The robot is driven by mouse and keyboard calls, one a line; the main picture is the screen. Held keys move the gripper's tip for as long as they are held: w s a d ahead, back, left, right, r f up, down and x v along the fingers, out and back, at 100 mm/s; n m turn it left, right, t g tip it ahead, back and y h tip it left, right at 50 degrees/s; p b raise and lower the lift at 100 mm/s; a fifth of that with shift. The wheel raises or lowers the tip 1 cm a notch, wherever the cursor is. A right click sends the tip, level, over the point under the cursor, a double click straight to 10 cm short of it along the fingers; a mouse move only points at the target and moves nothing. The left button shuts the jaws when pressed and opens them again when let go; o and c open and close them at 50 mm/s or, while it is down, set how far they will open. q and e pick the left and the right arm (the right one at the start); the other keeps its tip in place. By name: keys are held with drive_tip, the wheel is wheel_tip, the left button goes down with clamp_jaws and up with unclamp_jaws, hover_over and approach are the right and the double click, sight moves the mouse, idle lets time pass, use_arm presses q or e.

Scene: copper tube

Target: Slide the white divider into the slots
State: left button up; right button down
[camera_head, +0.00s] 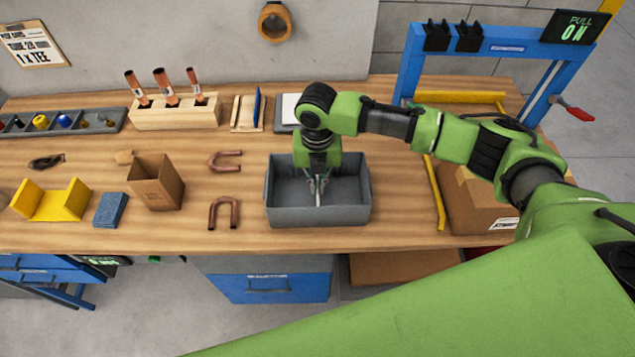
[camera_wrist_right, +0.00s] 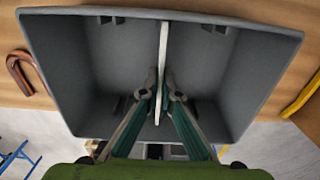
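The grey bin (camera_head: 317,218) stands on the wooden bench in the head view. It fills most of the right wrist view (camera_wrist_right: 262,75). The white divider (camera_wrist_right: 163,50) stands on edge inside the bin, seen nearly edge-on near its middle and running from the far wall toward the near side. My right gripper (camera_head: 318,187) reaches down into the bin. Its fingertips (camera_wrist_right: 160,82) lie close on both sides of the divider and look shut on it. Whether the divider's ends sit in slots cannot be told. My left gripper is not in view.
Copper U-tubes (camera_head: 223,212) and a cardboard box (camera_head: 157,182) are left of the bin. A yellow strip (camera_head: 436,195) and a larger carton (camera_head: 475,205) are on the right.

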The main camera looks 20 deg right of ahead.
drive_tip(key=shift+f+b, duration=0.35)
drive_tip(key=shift+f, duration=0.5)
drive_tip(key=c, duration=2.2)
unclamp_jaws()
drive_tip(key=shift+r, duration=0.15)
wheel_tip(320, 180, up, 12)
drive_tip(key=shift+f, duration=0.15)
